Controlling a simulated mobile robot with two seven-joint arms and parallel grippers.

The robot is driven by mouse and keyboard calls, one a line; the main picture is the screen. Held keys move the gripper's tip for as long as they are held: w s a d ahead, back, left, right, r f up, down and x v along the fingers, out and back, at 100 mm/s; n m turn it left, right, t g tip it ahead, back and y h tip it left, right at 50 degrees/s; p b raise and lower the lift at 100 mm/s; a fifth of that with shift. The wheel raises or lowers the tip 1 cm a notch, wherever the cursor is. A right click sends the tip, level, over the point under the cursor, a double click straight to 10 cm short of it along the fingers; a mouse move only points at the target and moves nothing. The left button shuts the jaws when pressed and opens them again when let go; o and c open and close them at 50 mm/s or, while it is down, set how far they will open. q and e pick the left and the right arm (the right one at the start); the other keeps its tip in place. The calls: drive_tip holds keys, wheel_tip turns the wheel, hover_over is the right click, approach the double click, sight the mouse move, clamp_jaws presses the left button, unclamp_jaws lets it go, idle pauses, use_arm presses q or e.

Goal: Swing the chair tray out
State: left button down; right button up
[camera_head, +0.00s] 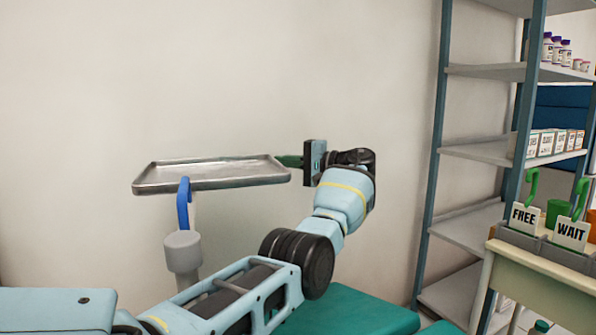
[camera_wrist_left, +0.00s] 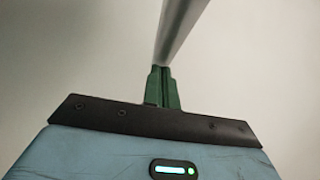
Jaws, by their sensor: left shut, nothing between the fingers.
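The chair tray (camera_head: 212,182) is a shallow metal tray at centre left in the head view, level above a grey post (camera_head: 183,252). A blue handle (camera_head: 184,203) hangs below its front edge. My left gripper (camera_head: 282,160) is at the tray's right end, with its green fingers pointing left at the rim. In the left wrist view, the fingers (camera_wrist_left: 163,86) are closed together, and the tray's grey edge (camera_wrist_left: 178,32) runs up from just beyond their tips. I cannot tell whether they touch it. My right gripper is out of view.
The teal chair (camera_head: 350,312) lies below my left arm. A metal shelf rack (camera_head: 485,152) with bottles and boxes stands at the right. A cream counter (camera_head: 545,275) holds FREE (camera_head: 523,217) and WAIT (camera_head: 570,233) signs. Bare wall lies behind the tray.

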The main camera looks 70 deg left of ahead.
use_arm(q)
drive_tip(key=shift+s+a+n+g+h+b, duration=0.3)
drive_tip(key=shift+s+a+h+b, duration=0.05)
drive_tip(key=shift+s+h, duration=0.1)
drive_tip(key=shift+s, duration=0.1)
idle(0.5)
